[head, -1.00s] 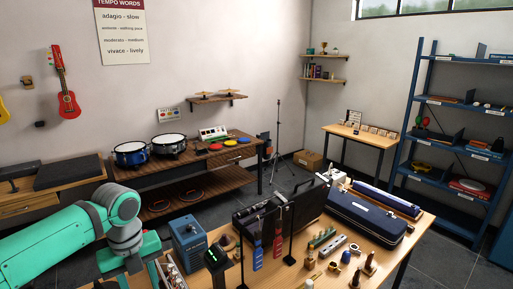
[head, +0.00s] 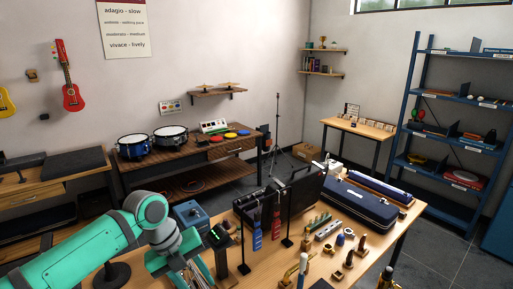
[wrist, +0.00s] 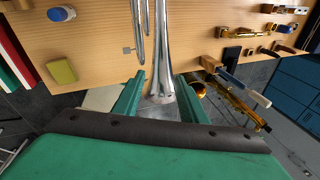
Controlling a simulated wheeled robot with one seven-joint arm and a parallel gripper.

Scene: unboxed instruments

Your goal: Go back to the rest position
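My gripper (wrist: 158,95) is at the bottom of the wrist view, its two green fingers standing apart. A long silver tube-like piece (wrist: 159,45) runs up the picture between and beyond the fingertips. I see no clear contact between it and the fingers. A thinner silver tube (wrist: 138,25) lies beside it on the left. In the head view my green arm (head: 80,250) reaches in from the lower left, with its wrist bent down over the near left part of the wooden table (head: 330,265). The fingertips are hidden there.
A blue box (head: 188,214) stands just behind my wrist. Black stands (head: 243,250), a dark blue case (head: 358,203) and small brass and wooden pieces (head: 349,257) crowd the table to the right. A yellow-green block (wrist: 61,71) lies at the left in the wrist view.

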